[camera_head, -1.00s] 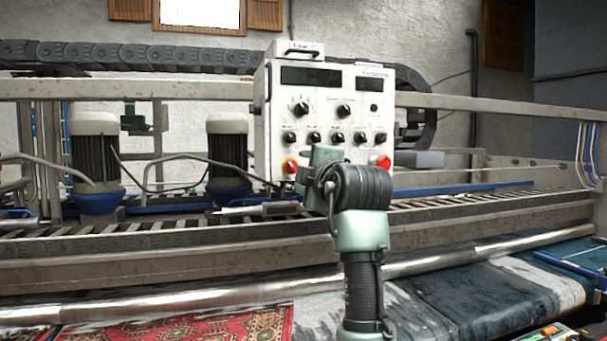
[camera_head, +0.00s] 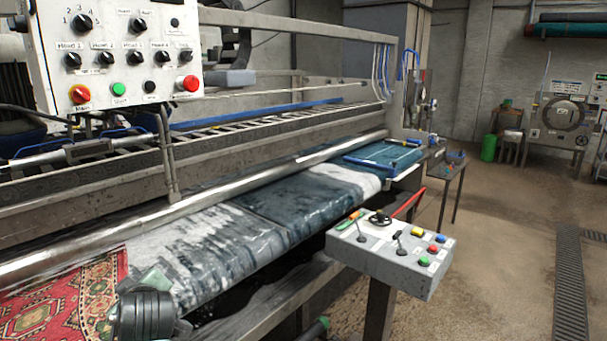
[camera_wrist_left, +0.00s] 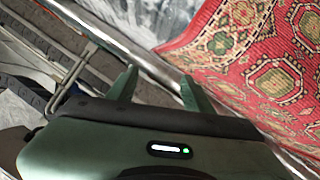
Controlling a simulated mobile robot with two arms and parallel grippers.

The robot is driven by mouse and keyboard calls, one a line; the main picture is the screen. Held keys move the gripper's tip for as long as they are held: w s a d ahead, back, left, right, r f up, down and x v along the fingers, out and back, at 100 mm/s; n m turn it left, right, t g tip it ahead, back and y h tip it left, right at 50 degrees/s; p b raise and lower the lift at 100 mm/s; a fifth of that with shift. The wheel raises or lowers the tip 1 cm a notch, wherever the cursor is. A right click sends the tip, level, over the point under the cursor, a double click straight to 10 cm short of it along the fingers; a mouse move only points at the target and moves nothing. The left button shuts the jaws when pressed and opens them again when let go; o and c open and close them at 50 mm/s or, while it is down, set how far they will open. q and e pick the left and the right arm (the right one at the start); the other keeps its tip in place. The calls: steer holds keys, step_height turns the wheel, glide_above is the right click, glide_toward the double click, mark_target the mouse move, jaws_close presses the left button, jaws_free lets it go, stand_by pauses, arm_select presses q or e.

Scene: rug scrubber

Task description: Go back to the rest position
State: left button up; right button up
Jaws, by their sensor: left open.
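My left gripper shows in the left wrist view (camera_wrist_left: 158,90), its two green fingers apart with nothing between them. Beyond the fingers are a metal roller and the red patterned rug (camera_wrist_left: 240,50). In the head view, a dark ribbed joint of my arm (camera_head: 145,312) is at the bottom left, in front of the red rug (camera_head: 75,300). The gripper's fingers cannot be made out there. My right gripper is not in view.
The scrubber's control panel (camera_head: 115,60) is at the upper left. A long metal roller (camera_head: 200,200) crosses above the wet rug (camera_head: 290,205). A grey control box (camera_head: 390,250) with levers and buttons stands at the centre right. Open floor (camera_head: 500,240) lies to the right.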

arm_select(q)
steer(key=s+d+f+m+g+h, duration=0.2)
steer(key=s+d+f+m, duration=0.25)
steer(key=s+f, duration=0.4)
steer(key=s+d+f+m+g+h, duration=0.1)
steer(key=s+d+f+m+h, duration=0.3)
steer(key=s+f, duration=0.5)
steer(key=s+d+f+m+g+h, duration=0.1)
steer(key=s+d+f+m+g, duration=0.2)
steer(key=s, duration=0.5)
steer(key=s+d+f+m+g+h, duration=0.1)
steer(key=s+d+f+m, duration=0.25)
steer(key=s, duration=0.55)
step_height(320, 180, down, 25)
steer(key=s+a+f+g, duration=0.1)
steer(key=s+a+f, duration=0.1)
steer(key=s+f, duration=0.6)
steer(key=s+a+f+g, duration=0.1)
steer(key=s+a+f, duration=0.1)
steer(key=s+f, duration=0.7)
steer(key=shift+s+f+m, duration=0.3)
steer(key=shift+f, duration=0.25)
steer(key=shift+c, duration=0.3)
